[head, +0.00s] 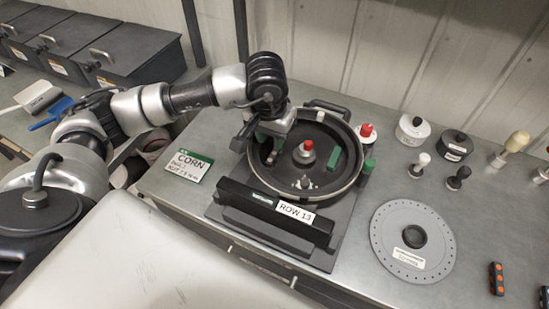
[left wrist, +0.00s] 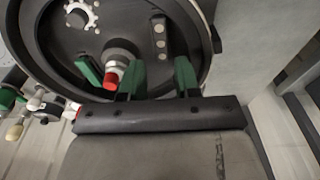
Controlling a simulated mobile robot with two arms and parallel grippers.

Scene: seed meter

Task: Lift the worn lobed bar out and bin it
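The worn lobed bar appears to be the dark bar with several pale grey lobes (left wrist: 160,38) inside the round housing in the left wrist view. In the head view it is mostly hidden by my left gripper. The housing (head: 357,178) is open on the bench, with a red-tipped hub (head: 307,148) in its middle. My left gripper (left wrist: 160,74) has its two green fingers spread apart, with nothing between them. It is over the housing's left side in the head view, its fingers lined up either side of the bar's line. My right gripper is not in view.
Dark lidded bins (head: 143,52) stand at the upper left. A green block (head: 333,158) stands inside the housing. A bar with orange lobes (head: 497,278), a grey disc (head: 387,236) and several knobs lie at right. A CORN card (head: 189,166) lies left of the housing.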

